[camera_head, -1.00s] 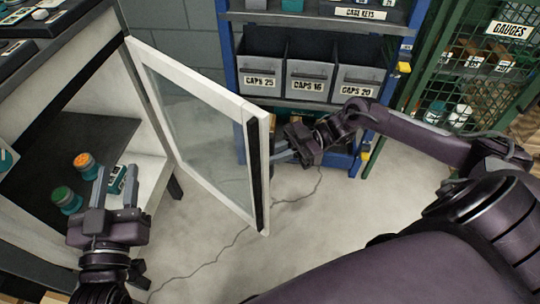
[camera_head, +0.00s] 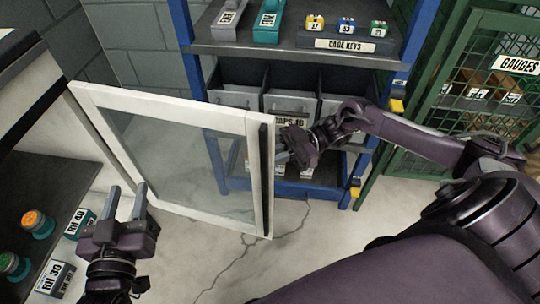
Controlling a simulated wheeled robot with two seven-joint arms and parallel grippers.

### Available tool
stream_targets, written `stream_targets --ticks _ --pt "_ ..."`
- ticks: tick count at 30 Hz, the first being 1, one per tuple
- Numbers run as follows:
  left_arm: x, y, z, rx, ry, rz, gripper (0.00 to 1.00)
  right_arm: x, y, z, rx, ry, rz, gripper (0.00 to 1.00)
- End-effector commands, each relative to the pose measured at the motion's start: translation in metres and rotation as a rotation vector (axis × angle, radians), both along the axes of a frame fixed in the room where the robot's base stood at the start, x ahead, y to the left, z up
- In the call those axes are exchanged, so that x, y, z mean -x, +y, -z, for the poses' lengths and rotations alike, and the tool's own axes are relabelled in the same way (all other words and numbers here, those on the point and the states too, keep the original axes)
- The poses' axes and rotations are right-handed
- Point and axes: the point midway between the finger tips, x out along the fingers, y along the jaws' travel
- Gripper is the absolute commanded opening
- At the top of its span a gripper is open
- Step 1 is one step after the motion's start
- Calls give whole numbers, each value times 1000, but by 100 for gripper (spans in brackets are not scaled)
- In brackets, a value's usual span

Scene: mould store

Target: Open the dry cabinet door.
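The dry cabinet door (camera_head: 185,125), a white frame around a clear pane, stands swung well open from the cabinet (camera_head: 45,135) at the left. A dark vertical strip (camera_head: 264,180) runs along its free edge. My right gripper (camera_head: 284,158) is at that free edge, on its far right side; its fingertips are partly hidden by the door edge, so its opening does not show. My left gripper (camera_head: 127,203) is open and empty, fingers pointing up, in front of the cabinet opening.
A blue shelf rack (camera_head: 186,70) with grey bins stands behind the door. A green mesh cage (camera_head: 480,80) is at right. Cracked floor lies clear below.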

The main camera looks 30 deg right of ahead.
Motion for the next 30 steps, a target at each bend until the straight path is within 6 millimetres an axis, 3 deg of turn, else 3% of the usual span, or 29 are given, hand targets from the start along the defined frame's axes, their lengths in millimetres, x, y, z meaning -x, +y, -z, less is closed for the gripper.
stream_targets --ticks 7,8,11,23,30 --pt "0 0 0 0 -2 -1 36 0 1 1 4 0 1 0" --pt "0 0 0 0 -2 -1 36 0 1 1 4 0 1 16" --pt "0 1 0 0 -3 -1 36 0 1 1 3 -1 1 29" --pt "-1 0 -1 -6 4 0 36 0 0 -2 1 -1 0 30" --pt "11 1 47 -90 209 12 36 0 0 -16 1 -2 0 30"
